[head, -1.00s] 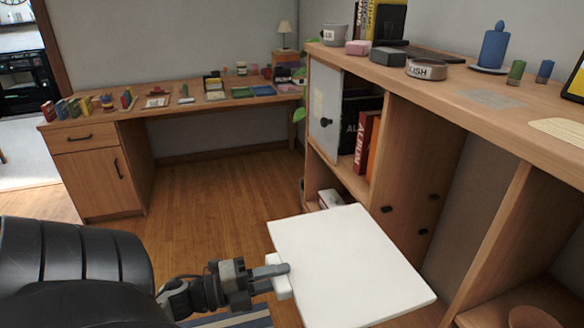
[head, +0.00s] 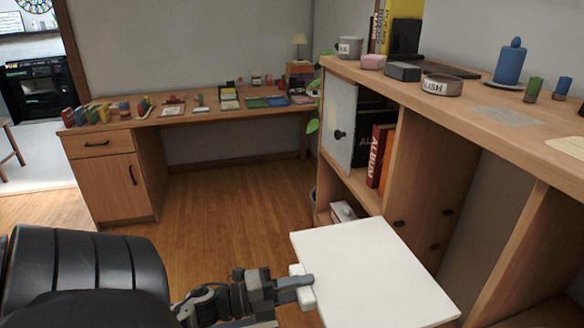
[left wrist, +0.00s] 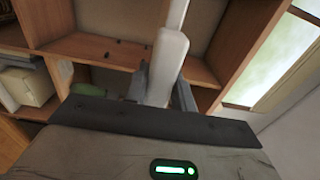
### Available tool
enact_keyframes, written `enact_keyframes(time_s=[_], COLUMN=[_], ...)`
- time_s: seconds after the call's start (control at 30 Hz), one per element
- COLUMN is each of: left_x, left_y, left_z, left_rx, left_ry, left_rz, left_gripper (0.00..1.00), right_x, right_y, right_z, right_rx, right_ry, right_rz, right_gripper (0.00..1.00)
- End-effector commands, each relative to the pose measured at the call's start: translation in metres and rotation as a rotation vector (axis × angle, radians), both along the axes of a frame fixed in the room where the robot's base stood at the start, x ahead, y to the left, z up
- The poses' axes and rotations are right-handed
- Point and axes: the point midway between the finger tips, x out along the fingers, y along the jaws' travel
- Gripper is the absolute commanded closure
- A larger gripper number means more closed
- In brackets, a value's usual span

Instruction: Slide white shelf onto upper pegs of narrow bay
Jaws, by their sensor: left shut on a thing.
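The white shelf (head: 375,278) is a flat square board held out in front of the cabinet, roughly level in the head view. My left gripper (head: 304,282) is shut on a thick white block at its left edge. In the left wrist view the shelf (left wrist: 170,52) shows edge-on between the fingers (left wrist: 163,88). The narrow bay lies right of a wooden divider (head: 425,165), and the shelf is outside it. Dark pegs show on the divider, one higher (head: 447,212) and one lower (head: 435,247). Another peg (head: 399,224) is partly near the front edge. My right gripper is out of view.
The cabinet top (head: 470,105) holds a blue candle (head: 510,63), a tin bowl (head: 442,86) and small boxes. A second divider (head: 525,235) bounds the bay at right. A red album (head: 378,155) stands left of it. Floor (head: 230,210) left of the shelf is clear.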

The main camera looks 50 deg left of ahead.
Motion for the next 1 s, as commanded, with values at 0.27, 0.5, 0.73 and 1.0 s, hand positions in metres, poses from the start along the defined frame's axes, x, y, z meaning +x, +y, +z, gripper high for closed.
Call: enact_keyframes(time_s=[0.27,0.5,0.73,1.0], left_x=[0.016,0.029,0.041,0.054], left_y=[-0.006,-0.012,-0.016,-0.022], left_z=[0.003,0.002,0.002,0.002], left_rx=[-0.002,-0.001,-0.002,-0.002], left_ry=[-0.008,-0.008,-0.007,-0.008], left_rz=[-0.003,-0.003,-0.002,-0.002], left_gripper=[1.00,1.00,1.00,1.00], right_x=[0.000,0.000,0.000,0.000], right_y=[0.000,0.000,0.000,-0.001], right_z=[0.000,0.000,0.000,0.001], right_rx=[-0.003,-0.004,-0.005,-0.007], right_ry=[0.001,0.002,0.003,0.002], right_rz=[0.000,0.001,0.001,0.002], right_gripper=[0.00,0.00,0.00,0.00])
